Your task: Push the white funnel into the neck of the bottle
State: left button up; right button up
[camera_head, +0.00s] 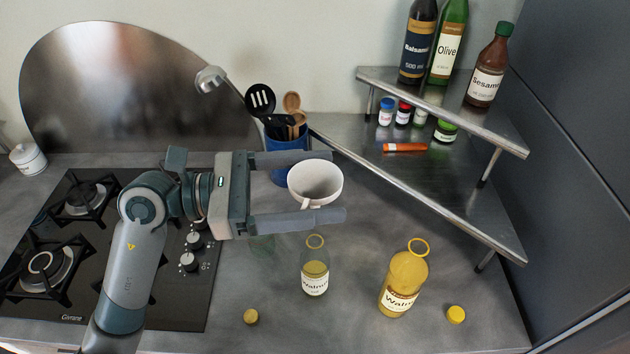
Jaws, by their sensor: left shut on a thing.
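The white funnel (315,181) is between the fingers of my left gripper (338,186), which is shut on it. Its wide mouth faces up towards the camera and its short spout points down. It is held in the air, shown just above the open neck of the smaller clear Walnut bottle (314,272) in the picture, apart from it. That bottle stands upright, partly filled with yellow oil. A larger, fuller Walnut bottle (404,280) stands uncapped to its right. My right gripper is not in view.
Two yellow caps (251,317) (456,315) lie on the counter. A blue utensil holder (279,163) stands behind the gripper. A gas hob (180,292) is at the left. A metal shelf (510,135) with bottles and jars stands at the back right.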

pick_arm(q)
jog(key=shift+f+b, duration=1.15)
jog(key=shift+f, duration=0.1)
notch_tip(320, 180, down, 2)
jog(key=shift+a+b, duration=0.1)
jog(key=shift+b, duration=0.8)
jog(key=shift+f+b, duration=0.65)
jog(key=shift+f, duration=0.05)
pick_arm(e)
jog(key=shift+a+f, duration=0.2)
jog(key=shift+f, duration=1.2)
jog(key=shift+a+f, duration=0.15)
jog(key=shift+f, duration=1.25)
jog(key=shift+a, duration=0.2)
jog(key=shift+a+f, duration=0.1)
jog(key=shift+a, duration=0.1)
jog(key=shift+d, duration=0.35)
pick_arm(q)
jog(key=shift+b, duration=0.35)
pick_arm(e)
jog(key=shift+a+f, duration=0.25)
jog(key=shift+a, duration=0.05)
pick_arm(q)
jog(key=shift+f+b, duration=0.8)
jog(key=shift+f, duration=0.1)
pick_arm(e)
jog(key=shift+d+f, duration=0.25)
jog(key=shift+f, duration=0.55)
